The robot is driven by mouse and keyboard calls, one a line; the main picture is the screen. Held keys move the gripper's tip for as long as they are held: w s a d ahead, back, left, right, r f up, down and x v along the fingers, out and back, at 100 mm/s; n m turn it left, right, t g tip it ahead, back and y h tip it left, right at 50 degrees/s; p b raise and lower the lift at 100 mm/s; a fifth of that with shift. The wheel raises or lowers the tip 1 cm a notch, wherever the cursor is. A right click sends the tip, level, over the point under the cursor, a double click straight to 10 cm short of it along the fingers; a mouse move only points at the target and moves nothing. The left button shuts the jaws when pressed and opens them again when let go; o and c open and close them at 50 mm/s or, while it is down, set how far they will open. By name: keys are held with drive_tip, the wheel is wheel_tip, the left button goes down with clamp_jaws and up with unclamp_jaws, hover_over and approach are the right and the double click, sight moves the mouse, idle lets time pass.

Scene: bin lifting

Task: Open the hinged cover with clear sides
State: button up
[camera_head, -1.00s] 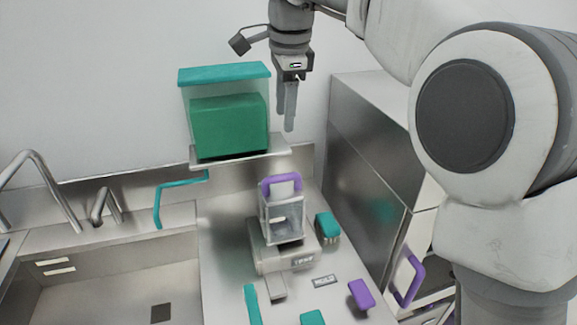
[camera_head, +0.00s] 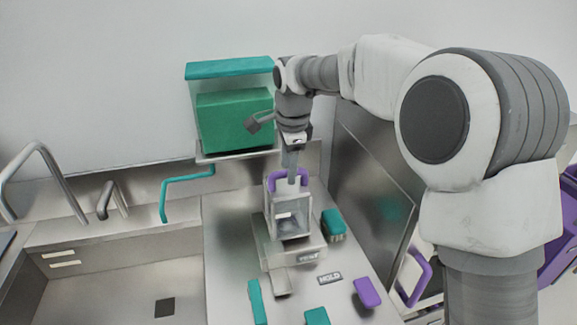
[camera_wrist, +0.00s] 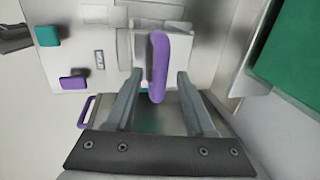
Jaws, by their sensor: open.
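The hinged cover (camera_head: 290,217) is a clear-sided box on a pale machine (camera_head: 285,252), with a purple handle (camera_head: 272,182) arched over its top. It looks closed. My gripper (camera_head: 292,182) points down at the handle from above. In the wrist view, my open gripper (camera_wrist: 159,78) has one finger on each side of the purple handle (camera_wrist: 158,55), with gaps visible. Part of the handle is hidden behind the fingers in the head view. I cannot tell how deep the handle sits between them.
A shelf (camera_head: 212,158) behind holds a clear bin with a teal lid (camera_head: 230,69) and green contents. A steel cabinet (camera_head: 375,180) stands close on the right. A teal brush (camera_head: 333,222) and a purple block (camera_head: 367,293) lie on the counter. A sink (camera_head: 130,285) is at left.

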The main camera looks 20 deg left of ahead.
drive_tip(key=shift+f, duration=0.1)
clamp_jaws()
idle(1.4)
